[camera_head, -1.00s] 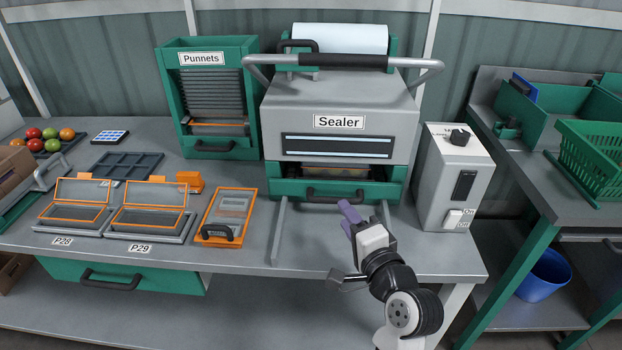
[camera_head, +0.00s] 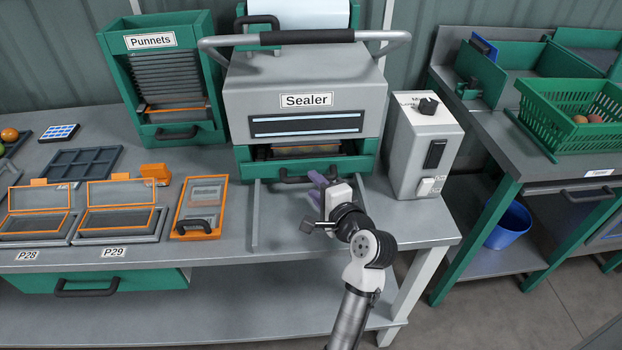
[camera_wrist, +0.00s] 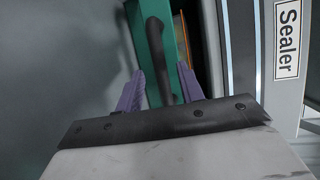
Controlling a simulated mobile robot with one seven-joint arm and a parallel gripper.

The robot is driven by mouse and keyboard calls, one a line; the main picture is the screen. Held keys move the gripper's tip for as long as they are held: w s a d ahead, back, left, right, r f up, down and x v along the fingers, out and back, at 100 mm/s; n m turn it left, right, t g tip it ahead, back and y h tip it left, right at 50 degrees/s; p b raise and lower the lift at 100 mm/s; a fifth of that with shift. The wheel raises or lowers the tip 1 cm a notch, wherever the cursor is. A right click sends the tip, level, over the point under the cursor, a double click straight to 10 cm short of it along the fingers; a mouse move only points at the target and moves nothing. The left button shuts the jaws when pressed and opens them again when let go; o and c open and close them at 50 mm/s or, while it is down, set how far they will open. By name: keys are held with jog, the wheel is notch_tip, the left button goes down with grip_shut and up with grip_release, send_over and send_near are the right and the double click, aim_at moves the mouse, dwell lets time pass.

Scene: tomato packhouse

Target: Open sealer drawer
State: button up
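The sealer (camera_head: 302,85) is a grey machine with a green base. Its green drawer (camera_head: 345,169) sits in the base below the label, with a dark bar handle (camera_head: 290,179) on its front; the drawer looks shut. My gripper (camera_head: 317,182) is at the drawer front, its purple fingers partly hiding the handle. In the wrist view the drawer front (camera_wrist: 143,45) and handle (camera_wrist: 157,45) show too. The two fingers are apart, one to each side of the handle in the picture. Whether they touch it cannot be told.
Two rails (camera_head: 255,215) run forward on the bench below the drawer. A grey switch box (camera_head: 424,145) stands close at the right. An orange-framed tray (camera_head: 200,205) lies to the left, and a punnet dispenser (camera_head: 118,65) stands at the back left.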

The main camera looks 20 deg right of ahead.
jog(key=shift+x, duration=1.45)
jog(key=shift+c, duration=0.5)
grip_shut()
